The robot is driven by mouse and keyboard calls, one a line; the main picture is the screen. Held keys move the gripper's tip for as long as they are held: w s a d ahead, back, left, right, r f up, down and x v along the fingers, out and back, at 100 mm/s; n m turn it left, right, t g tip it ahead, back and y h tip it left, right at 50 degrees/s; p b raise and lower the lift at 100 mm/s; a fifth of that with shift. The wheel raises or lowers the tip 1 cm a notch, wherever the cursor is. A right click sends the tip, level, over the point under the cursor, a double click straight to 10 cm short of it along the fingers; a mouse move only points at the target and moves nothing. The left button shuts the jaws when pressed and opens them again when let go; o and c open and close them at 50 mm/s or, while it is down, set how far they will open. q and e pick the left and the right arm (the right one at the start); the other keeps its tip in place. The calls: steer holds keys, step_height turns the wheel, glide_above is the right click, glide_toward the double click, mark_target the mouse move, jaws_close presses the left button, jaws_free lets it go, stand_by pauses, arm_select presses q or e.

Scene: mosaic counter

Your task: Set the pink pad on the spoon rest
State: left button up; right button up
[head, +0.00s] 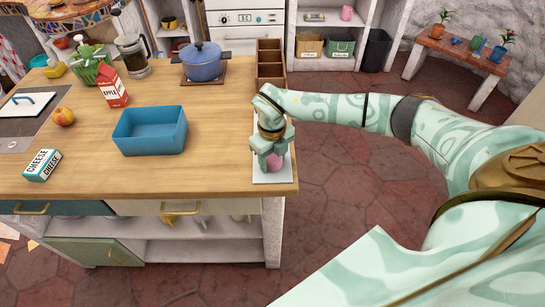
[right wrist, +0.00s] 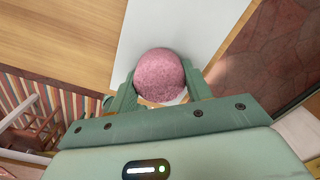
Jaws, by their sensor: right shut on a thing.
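The pink pad (head: 275,162) is round with a speckled surface. It also shows in the right wrist view (right wrist: 159,74). My right gripper (head: 271,150) is shut on it, with one finger on each side of the pad in the right wrist view (right wrist: 159,88). A flat white slab (head: 272,179), which looks like the spoon rest, lies near the counter's front right corner. It shows behind the pad in the right wrist view (right wrist: 150,25). The pad is over the slab; I cannot tell whether they touch. My left gripper is out of view.
A wooden divided box (head: 270,62) stands behind my right gripper. A blue bin (head: 150,133) sits to the left, with bare wood (head: 215,150) between. A blue pot (head: 203,64), a red carton (head: 112,87) and a cheese box (head: 42,165) are farther off. The counter's right edge is close.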

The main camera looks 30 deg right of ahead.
mark_target(272, 157)
steer(key=o, duration=0.9)
step_height(272, 157, up, 12)
steer(key=shift+a+r+p, duration=0.1)
steer(key=shift+r+p, duration=0.05)
steer(key=shift+p, duration=0.75)
